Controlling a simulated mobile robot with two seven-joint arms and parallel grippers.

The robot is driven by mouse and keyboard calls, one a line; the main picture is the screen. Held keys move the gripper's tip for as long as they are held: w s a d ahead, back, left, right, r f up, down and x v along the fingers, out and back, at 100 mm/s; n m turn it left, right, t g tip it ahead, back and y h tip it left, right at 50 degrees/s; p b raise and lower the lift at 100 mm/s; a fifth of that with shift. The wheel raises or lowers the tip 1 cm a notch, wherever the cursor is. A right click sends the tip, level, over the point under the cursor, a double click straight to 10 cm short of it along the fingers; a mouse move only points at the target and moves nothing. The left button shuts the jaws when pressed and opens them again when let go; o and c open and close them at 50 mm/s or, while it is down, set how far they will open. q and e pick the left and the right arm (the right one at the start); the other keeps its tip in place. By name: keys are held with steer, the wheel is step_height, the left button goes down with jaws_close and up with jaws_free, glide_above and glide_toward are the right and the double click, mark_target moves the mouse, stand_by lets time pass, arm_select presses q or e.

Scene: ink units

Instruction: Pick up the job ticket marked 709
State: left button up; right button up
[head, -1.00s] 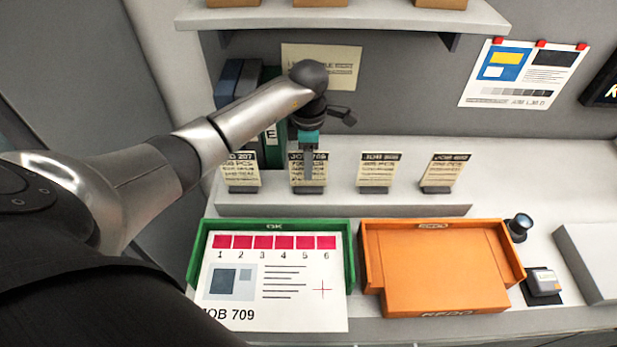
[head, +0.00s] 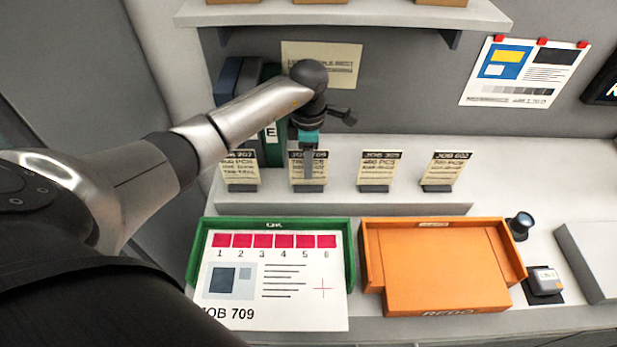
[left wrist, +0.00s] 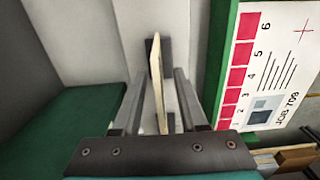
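The job ticket marked 709 (head: 320,171) is a small cream card with a dark header, upright in a dark holder, second from the left in a row on the raised ledge. My left gripper (head: 308,168) is at this ticket, reaching down from above and covering part of its print. In the left wrist view the ticket (left wrist: 157,85) shows edge-on between the two fingers of the left gripper (left wrist: 161,78). Gaps show on both sides, so the fingers are open around it. My right gripper is not in view.
Other tickets stand to the left (head: 240,172) and right (head: 379,171) (head: 445,171). In front are a green tray (head: 350,262) holding a JOB 709 sheet (head: 275,290) and an orange tray (head: 440,270). Binders (head: 272,140) stand behind the ledge; a shelf (head: 350,15) hangs above.

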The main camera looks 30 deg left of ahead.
arm_select(q)
jaws_close()
stand_by(1.3)
